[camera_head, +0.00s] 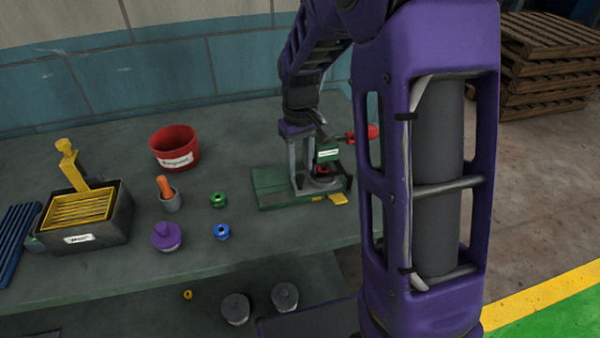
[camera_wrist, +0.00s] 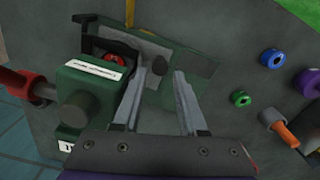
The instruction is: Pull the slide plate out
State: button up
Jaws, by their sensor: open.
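The green machine stands on the bench, its green base (camera_head: 270,188) lying flat and a labelled green block (camera_head: 328,155) raised above it. A yellow tab (camera_head: 338,198), which may be the slide plate's grip, sticks out at the base's front right. It also shows at the top of the wrist view (camera_wrist: 130,12). My gripper (camera_head: 300,180) points down beside the green block, over the base. In the wrist view my gripper (camera_wrist: 160,75) is open and empty, its two fingers apart. The slide plate itself I cannot clearly make out.
A red handle (camera_wrist: 35,85) juts from the machine close to my gripper. On the bench are a red bin (camera_head: 175,148), a grey cup with an orange handle (camera_head: 170,200), green and blue rings, a purple knob (camera_head: 166,237) and a black box (camera_head: 105,232). Bench space before the machine is clear.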

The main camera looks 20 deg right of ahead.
jog(key=shift+f, duration=1.35)
grip_shut()
dwell(0.4)
